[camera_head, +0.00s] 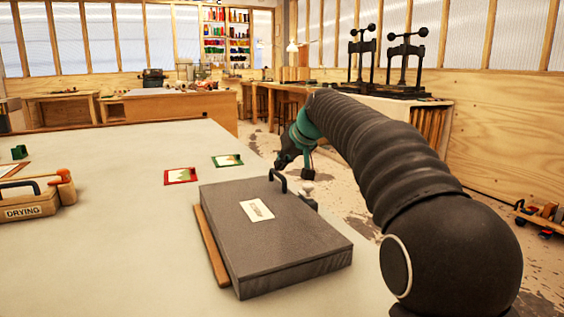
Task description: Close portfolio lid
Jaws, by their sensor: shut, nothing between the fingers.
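The portfolio (285,225) is a dark grey flat box on the pale table, with a white label (257,210) on its top. Its lid looks down flat on the box.
A wooden strip (211,245) lies along the portfolio's left side. A red-framed print (180,176) and a green-framed print (227,160) lie beyond it. A box marked DRYING (28,208) stands at the left. The table (110,260) is clear between them.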

